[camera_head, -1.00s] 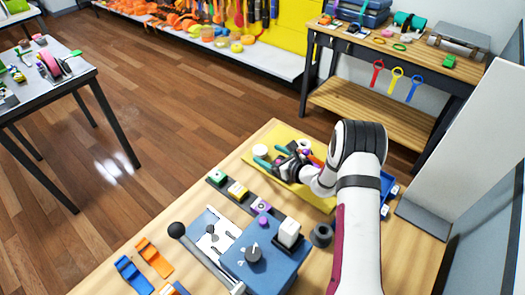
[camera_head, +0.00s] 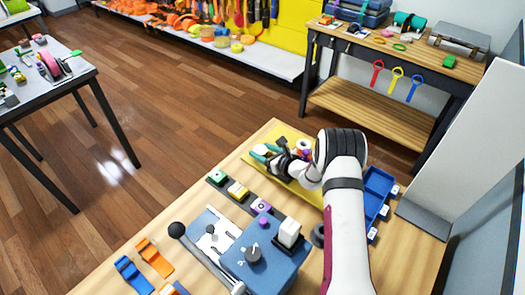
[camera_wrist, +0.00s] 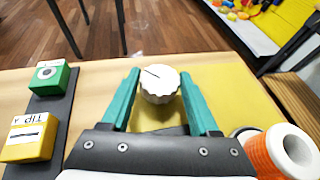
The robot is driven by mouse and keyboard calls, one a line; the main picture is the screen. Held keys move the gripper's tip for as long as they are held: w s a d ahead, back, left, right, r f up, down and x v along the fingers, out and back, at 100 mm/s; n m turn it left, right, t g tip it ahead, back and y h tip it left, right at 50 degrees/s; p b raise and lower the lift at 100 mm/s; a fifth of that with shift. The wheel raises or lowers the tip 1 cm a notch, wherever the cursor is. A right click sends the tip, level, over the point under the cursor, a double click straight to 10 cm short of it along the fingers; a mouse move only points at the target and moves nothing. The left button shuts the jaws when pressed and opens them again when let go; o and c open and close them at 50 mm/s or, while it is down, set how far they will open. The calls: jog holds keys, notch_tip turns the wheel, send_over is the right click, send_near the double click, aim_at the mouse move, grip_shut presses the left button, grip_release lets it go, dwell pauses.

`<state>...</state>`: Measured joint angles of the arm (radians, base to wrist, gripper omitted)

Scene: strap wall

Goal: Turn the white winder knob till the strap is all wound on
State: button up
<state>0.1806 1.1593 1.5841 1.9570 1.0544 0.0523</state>
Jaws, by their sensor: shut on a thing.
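The white winder knob (camera_wrist: 159,84) has a ribbed rim and a dark line on its face. It stands over the yellow board (camera_head: 290,180) and also shows in the head view (camera_head: 260,149). My gripper (camera_wrist: 161,94) is shut on the knob, with one teal finger at its left side and one at its right. An orange roll with a white ring (camera_wrist: 285,152) lies to the right of the gripper. I cannot make out the strap or how much of it is wound on.
Green (camera_wrist: 48,78) and yellow (camera_wrist: 30,138) blocks sit on a dark strip at left. A blue box with a dial (camera_head: 262,262) and a lever plate (camera_head: 208,232) stand nearer. A blue tray (camera_head: 375,188) is at right.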

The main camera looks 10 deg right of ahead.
aim_at(263, 151)
jog(key=shift+c, duration=0.6)
jog(key=shift+n+g+y, duration=0.4)
jog(key=shift+n+y, duration=0.4)
jog(key=o, duration=1.4)
notch_tip(263, 151, up, 4)
jog(key=shift+w+f, duration=0.1)
jog(key=s+d+r, duration=0.2)
jog(key=d, duration=0.1)
jog(key=s+d+r, duration=0.1)
jog(key=d+r, duration=0.1)
jog(key=d, duration=0.2)
jog(key=s+d+r, duration=0.2)
jog(key=d+r, duration=0.1)
jog(key=shift+s+d+r, duration=0.1)
jog(key=shift+s+d, duration=0.1)
jog(key=shift+s, duration=0.1)
